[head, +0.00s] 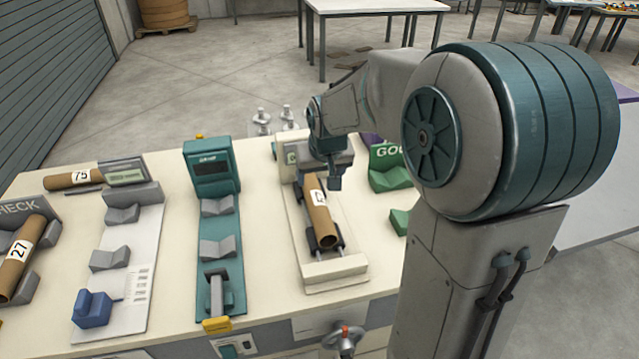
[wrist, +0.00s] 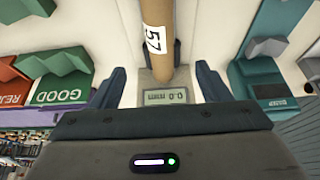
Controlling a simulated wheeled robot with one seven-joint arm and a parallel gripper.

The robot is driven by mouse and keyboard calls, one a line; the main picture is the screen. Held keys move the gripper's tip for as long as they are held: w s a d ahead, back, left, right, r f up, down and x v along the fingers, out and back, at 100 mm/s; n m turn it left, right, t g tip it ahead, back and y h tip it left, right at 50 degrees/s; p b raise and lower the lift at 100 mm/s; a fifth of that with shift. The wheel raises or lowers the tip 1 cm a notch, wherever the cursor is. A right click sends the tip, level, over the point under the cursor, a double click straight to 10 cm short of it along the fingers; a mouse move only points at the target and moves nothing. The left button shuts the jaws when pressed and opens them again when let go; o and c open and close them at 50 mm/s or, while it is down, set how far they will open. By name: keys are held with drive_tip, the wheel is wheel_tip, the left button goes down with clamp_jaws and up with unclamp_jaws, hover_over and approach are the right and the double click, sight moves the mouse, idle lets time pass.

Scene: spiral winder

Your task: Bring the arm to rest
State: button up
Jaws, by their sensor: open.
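My arm reaches from the right of the head view over the bench. My gripper (head: 326,172) is open, above the back end of a brown cardboard tube (head: 321,220). The tube lies in a pale fixture (head: 335,270) near the bench's middle right. In the wrist view my gripper (wrist: 160,82) has its two dark fingers spread, one on each side of the tube (wrist: 158,50), with nothing held. The tube's white label reads 57. I cannot tell exactly how high the fingers are above it.
A display (wrist: 167,97) reads about 0.0 mm. A green GOOD holder (head: 388,170) stands to the right. To the left are a teal clamp station (head: 210,190), a white gauge plate (head: 140,255), tube 27 (head: 22,258) in the CHECK holder and tube 75 (head: 72,179).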

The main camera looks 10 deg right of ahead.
drive_tip(key=s+r+g, duration=0.1)
drive_tip(key=s+r, duration=0.1)
drive_tip(key=s, duration=2.1)
drive_tip(key=shift+s+g, duration=0.25)
drive_tip(key=shift+g, duration=0.05)
